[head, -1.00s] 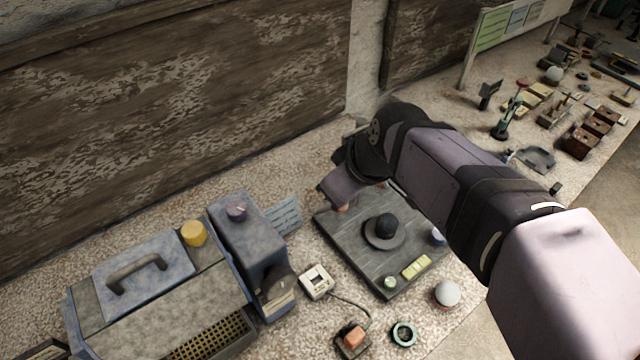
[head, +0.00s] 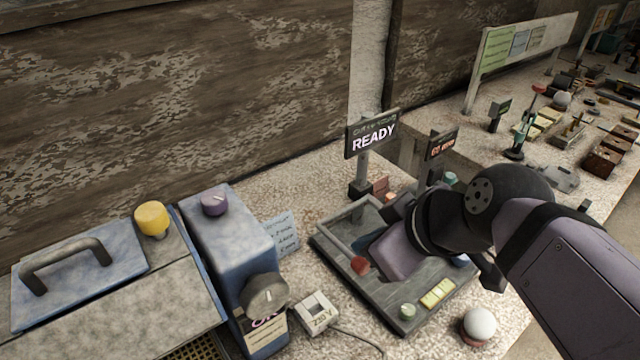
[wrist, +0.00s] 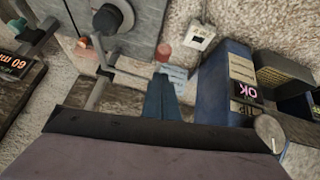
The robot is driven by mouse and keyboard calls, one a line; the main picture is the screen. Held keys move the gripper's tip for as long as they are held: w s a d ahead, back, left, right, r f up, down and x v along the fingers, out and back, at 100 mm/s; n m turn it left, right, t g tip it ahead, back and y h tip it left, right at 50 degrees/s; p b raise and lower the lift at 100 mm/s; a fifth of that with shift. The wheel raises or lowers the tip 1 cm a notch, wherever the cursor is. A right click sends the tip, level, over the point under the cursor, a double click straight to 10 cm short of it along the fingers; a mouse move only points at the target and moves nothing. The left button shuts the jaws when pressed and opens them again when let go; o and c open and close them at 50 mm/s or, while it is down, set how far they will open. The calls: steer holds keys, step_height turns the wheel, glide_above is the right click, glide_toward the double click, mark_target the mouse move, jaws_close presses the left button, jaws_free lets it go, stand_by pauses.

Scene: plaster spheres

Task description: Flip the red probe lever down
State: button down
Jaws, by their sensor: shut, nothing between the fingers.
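The red knob of the probe lever (head: 360,265) shows in the head view at the left side of the dark slate base (head: 390,312), near a grey bar frame. In the wrist view the red knob (wrist: 163,53) is just beyond my gripper (wrist: 161,82), whose blue-grey fingers are together and empty. Whether the fingertips touch the lever I cannot tell. In the head view my gripper's body hangs over the base, right of the knob, and hides the middle of the base. A black dome (wrist: 110,18) on the base shows in the wrist view.
A blue instrument box (head: 235,260) with knobs stands left of the base. A small white meter (head: 315,313) is between them. A READY sign (head: 372,138) stands behind the base. A white plaster sphere (head: 480,323) sits at the front right.

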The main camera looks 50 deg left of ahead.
mark_target(362, 272)
steer(key=f+b, duration=0.1)
steer(key=d+f+b, duration=0.1)
steer(key=f+b, duration=0.1)
steer(key=f, duration=0.1)
steer(key=shift+d, duration=0.25)
steer(key=shift+s+d+f+b, duration=0.1)
steer(key=shift+d+f+b, duration=0.35)
steer(key=shift+f+b, duration=0.35)
steer(key=shift+r, duration=0.15)
steer(key=shift+a+r+p, duration=0.1)
steer(key=shift+r+p, duration=0.3)
steer(key=shift+r, duration=0.2)
steer(key=d+r+b, duration=0.6)
steer(key=d+b, duration=0.1)
steer(key=d, duration=0.2)
steer(key=shift+s+d+b, duration=0.4)
steer(key=shift+s, duration=0.05)
